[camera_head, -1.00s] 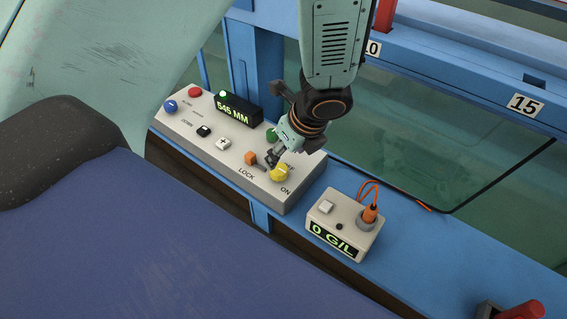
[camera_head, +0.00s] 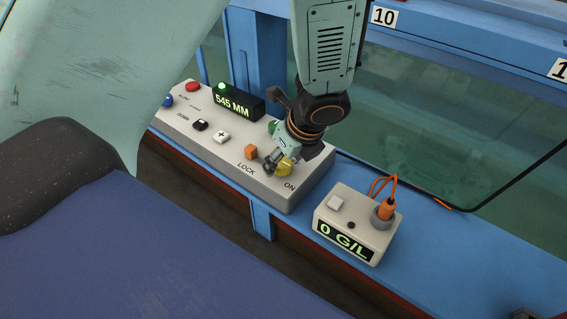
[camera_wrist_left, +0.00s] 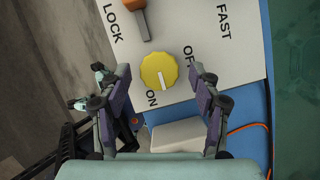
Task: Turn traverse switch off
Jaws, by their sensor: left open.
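The yellow round switch knob (camera_head: 284,166) sits on the white control panel (camera_head: 222,157), near the label ON. In the left wrist view, the knob (camera_wrist_left: 159,71) has a white line pointing toward ON. A label starting OF is beside it, partly covered by a finger. My left gripper (camera_head: 277,163) comes down from above at the knob. In the wrist view my left gripper (camera_wrist_left: 160,80) is open, one finger on each side of the knob; contact is not clear. I cannot identify my right gripper with certainty.
An orange lever (camera_head: 250,152) by LOCK is close to the left gripper. A green button (camera_head: 272,127) is partly hidden behind the wrist. A 545 MM display (camera_head: 238,103) stands at the back. A 0 G/L meter box (camera_head: 355,222) with an orange plug stands right of the panel.

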